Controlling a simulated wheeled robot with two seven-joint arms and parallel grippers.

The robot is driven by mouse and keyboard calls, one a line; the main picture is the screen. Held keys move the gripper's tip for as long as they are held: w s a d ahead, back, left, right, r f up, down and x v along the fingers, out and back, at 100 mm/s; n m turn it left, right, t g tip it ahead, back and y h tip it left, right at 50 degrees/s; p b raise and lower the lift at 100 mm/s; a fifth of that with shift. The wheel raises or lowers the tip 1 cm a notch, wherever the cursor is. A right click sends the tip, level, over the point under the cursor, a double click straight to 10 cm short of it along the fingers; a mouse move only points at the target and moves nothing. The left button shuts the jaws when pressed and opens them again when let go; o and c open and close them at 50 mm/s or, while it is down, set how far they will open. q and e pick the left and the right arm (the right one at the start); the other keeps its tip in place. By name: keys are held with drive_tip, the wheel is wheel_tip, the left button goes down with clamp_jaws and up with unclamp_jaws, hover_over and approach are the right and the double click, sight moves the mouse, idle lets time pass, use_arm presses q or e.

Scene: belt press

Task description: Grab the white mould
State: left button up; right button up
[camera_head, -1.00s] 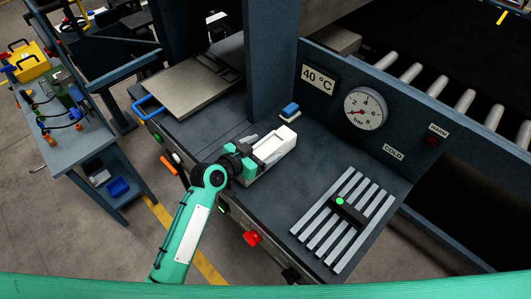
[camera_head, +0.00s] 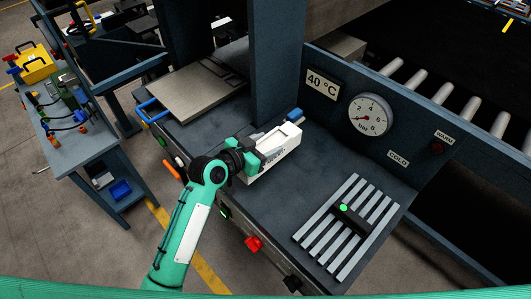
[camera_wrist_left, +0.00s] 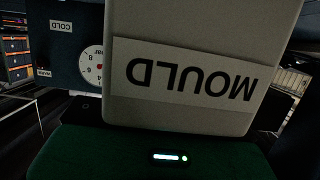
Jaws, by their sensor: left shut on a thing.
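The white mould (camera_head: 277,150) is a pale box with a hollow top, near the middle of the head view. My left gripper (camera_head: 262,152) is shut on its near-left end, with a teal finger on each side. The mould seems held a little above the dark press table, slightly tilted. In the left wrist view the mould (camera_wrist_left: 200,30) fills the upper middle, with its upside-down MOULD label facing the camera. My right gripper is not in view.
A slatted rack (camera_head: 347,227) with a black green-lit block lies on the press table (camera_head: 235,215) at right. A blue-handled metal plate (camera_head: 196,92) lies at left. A post (camera_head: 277,65) and a gauge panel (camera_head: 335,112) stand behind. A side bench (camera_head: 80,150) is at far left.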

sight(265, 147)
use_arm(q)
wheel_tip(265, 147, up, 16)
drive_tip(key=b, duration=0.2)
drive_tip(key=shift+b, duration=0.4)
